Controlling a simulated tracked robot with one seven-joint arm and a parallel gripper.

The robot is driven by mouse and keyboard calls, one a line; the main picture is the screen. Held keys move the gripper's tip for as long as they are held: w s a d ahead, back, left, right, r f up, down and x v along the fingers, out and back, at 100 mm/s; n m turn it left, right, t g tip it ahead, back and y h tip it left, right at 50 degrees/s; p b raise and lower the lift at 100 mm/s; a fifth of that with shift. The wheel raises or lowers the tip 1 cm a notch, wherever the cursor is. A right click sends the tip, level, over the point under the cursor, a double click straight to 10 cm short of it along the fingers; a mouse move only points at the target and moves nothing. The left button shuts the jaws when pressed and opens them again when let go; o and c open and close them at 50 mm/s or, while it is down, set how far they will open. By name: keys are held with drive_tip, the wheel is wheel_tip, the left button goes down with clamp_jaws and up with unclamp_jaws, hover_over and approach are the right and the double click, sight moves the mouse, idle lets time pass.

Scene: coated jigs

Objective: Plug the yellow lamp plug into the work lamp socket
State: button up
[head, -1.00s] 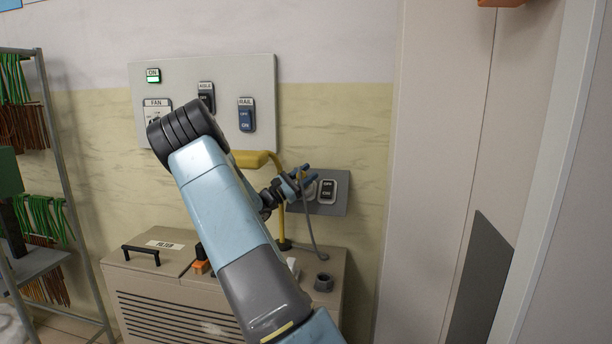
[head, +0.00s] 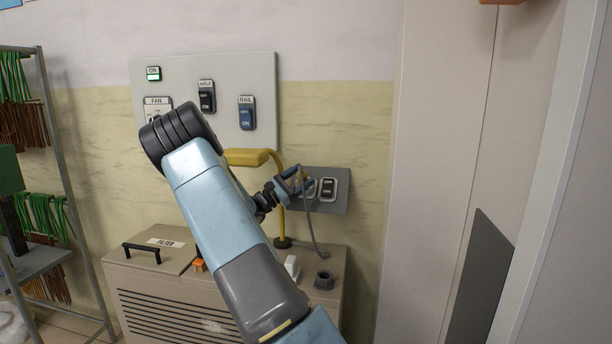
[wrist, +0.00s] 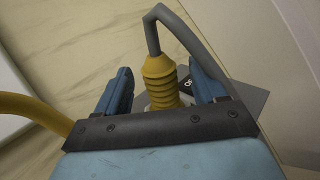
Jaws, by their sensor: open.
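The yellow ribbed lamp plug (wrist: 160,82) shows in the wrist view, with a grey cable bending from its top. My gripper (wrist: 164,90) is open, with one blue finger on each side of the plug. A gap shows beside the fingers. The plug stands over the grey socket panel (wrist: 246,97), and a pale rim shows at its lower end. I cannot tell how deep it sits. In the head view my gripper (head: 297,184) is at the left part of the same panel (head: 333,205) and hides most of the plug and socket.
A black rocker switch (head: 328,188) sits just right of my gripper. A yellow lamp (head: 245,157) on a bent stem stands close on the left. Below is a beige filter cabinet (head: 190,318) with a dark round fitting (head: 324,280). A switch board (head: 230,85) hangs above.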

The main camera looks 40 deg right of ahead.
drive_tip(key=v, duration=1.1)
drive_tip(key=shift+f, duration=0.1)
drive_tip(key=s+a+r+m+y, duration=0.1)
drive_tip(key=s+a+m+y, duration=0.15)
drive_tip(key=s+y, duration=0.45)
drive_tip(key=s+a+r+m+y, duration=0.1)
drive_tip(key=s+r+m+y, duration=0.15)
drive_tip(key=s+y, duration=0.45)
drive_tip(key=s+a+r+m+t+y, duration=0.1)
drive_tip(key=s+a+r+t+y, duration=0.1)
drive_tip(key=s+a, duration=0.5)
drive_tip(key=s+a+r+m+t+y, duration=0.2)
drive_tip(key=s+a+t+y, duration=0.2)
drive_tip(key=s+a, duration=0.4)
drive_tip(key=s+a+r+m+t+y, duration=0.1)
drive_tip(key=s+a+r+t+y, duration=0.1)
drive_tip(key=s+a, duration=0.5)
drive_tip(key=shift+s+a+r+t+y, duration=0.15)
drive_tip(key=shift+a+r+t+y, duration=0.3)
drive_tip(key=shift+a+t, duration=0.55)
drive_tip(key=shift+d, duration=0.25)
drive_tip(key=shift+c, duration=0.4)
